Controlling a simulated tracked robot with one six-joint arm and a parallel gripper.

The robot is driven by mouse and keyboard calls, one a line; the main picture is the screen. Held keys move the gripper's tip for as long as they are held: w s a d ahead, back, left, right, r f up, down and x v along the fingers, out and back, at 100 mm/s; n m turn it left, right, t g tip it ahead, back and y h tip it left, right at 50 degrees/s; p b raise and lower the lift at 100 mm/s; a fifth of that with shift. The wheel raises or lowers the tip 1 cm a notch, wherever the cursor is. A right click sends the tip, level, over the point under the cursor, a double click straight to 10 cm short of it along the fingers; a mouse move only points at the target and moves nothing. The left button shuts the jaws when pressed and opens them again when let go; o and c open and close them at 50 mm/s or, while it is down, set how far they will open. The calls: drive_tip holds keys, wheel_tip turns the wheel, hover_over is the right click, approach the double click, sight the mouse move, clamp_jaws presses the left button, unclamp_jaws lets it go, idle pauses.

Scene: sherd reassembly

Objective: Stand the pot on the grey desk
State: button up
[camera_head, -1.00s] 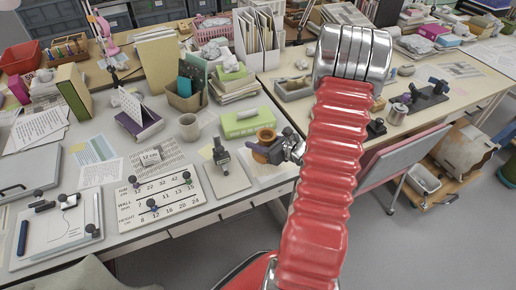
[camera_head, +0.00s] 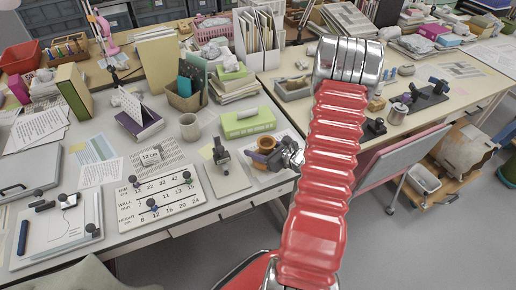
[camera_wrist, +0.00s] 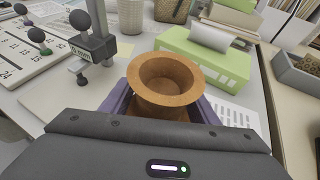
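The pot (camera_head: 267,142) is brown-orange clay with a wide flared rim. It is upright over the front right part of the grey desk (camera_head: 236,208). In the wrist view the pot (camera_wrist: 165,103) stands between the purple finger pads of my gripper (camera_wrist: 163,112), which look closed on its sides. In the head view my gripper (camera_head: 266,157) reaches in from the right, low over the desk. The pot's base is hidden by the fingers and gripper body, so I cannot tell whether it touches the desk.
A green box (camera_head: 248,123) stands just behind the pot. A small dark stand (camera_head: 221,157) is close on its left, and a white number board (camera_head: 160,195) lies further left. A wooden table (camera_head: 440,115) adjoins on the right.

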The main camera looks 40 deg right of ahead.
drive_tip(key=shift+o, duration=0.4)
drive_tip(key=shift+s+r, duration=0.1)
drive_tip(key=v, duration=1.2)
idle(0.6)
